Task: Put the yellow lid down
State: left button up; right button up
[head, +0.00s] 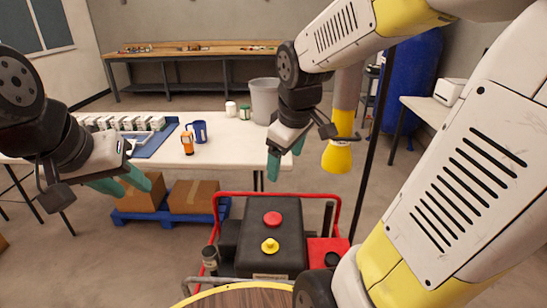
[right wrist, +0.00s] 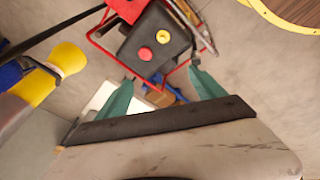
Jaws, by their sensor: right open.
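The yellow lid (head: 270,246) sits on top of a black pump box (head: 285,246), nearer to me than a round red lid (head: 272,218). In the right wrist view the yellow lid (right wrist: 163,36) and red lid (right wrist: 145,53) both show on the box (right wrist: 150,40). My right gripper (head: 285,166) is open and empty, above and beyond the pump, apart from both lids. Its spread teal fingers (right wrist: 161,77) show in its wrist view with nothing between them. My left gripper (head: 136,191) is open and empty at the left, well away from the pump.
A red tube frame (head: 216,222) surrounds the pump. A round wooden-topped table edge (head: 240,296) lies in front. Boxes sit on a blue pallet (head: 170,217) below.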

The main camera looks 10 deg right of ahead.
jog(key=s+a+r+m+t+y, duration=0.2)
jog(key=s+r+m, duration=0.2)
jog(key=s+m, duration=0.3)
jog(key=shift+s+a+r+m, duration=0.25)
jog(key=shift+s+a+m, duration=0.05)
jog(key=shift+s, duration=0.7)
